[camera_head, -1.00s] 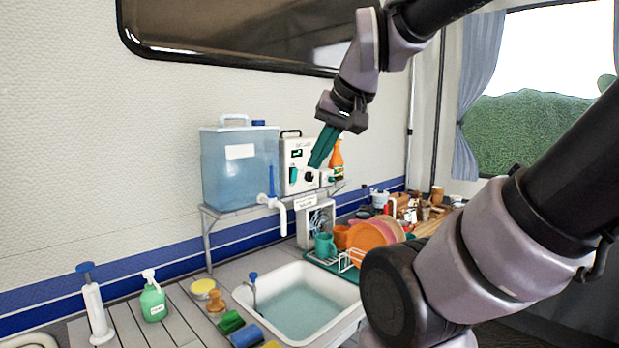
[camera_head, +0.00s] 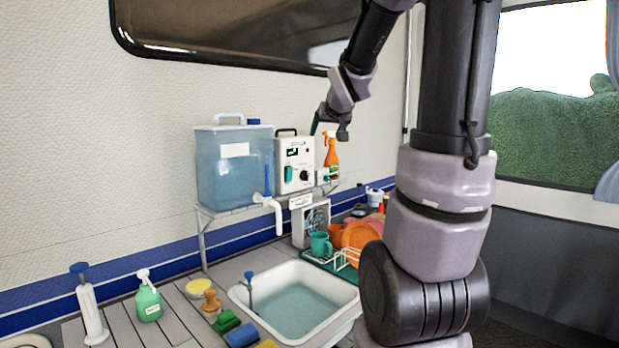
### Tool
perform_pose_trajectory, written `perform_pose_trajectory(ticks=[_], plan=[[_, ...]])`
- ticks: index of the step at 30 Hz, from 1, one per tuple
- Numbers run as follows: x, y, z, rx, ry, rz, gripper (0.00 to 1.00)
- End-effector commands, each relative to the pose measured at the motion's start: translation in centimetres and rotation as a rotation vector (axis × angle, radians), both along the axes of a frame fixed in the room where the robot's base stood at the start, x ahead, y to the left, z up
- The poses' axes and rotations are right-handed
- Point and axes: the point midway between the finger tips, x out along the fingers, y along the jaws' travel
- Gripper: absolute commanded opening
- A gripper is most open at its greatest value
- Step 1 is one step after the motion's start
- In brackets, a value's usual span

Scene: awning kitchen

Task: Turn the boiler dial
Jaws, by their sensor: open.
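The boiler (camera_head: 293,151) is a white box with a small dark display and a carry handle. It stands on the shelf to the right of the blue water tank. Its dial is a round black knob (camera_head: 304,175) low on the front, facing out and uncovered. A green switch (camera_head: 288,173) sits to the left of the dial. My gripper (camera_head: 316,126) is above and right of the dial, apart from it, beside the boiler's upper right edge. It is open and seems empty.
An orange spray bottle (camera_head: 331,158) stands right of the boiler. The blue water tank (camera_head: 228,172), with a white tap (camera_head: 268,201), is on its left. Below are a sink (camera_head: 300,322), a dish rack with plates, and a green soap bottle (camera_head: 149,302). My arm hides the right counter.

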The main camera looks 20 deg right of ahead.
Motion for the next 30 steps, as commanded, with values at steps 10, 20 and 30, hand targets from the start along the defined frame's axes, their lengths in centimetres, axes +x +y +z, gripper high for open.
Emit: perform_pose_trajectory(ticks=[10, 20, 30], plan=[[13.3, -7.4, -6.1, -0.137, -0.261, 0.218, 0.80], [15.9, -9.6, -16.1, -0.074, -0.467, 0.527, 0.80], [15.8, -9.0, -18.8, -0.035, -0.530, 0.629, 0.80]])
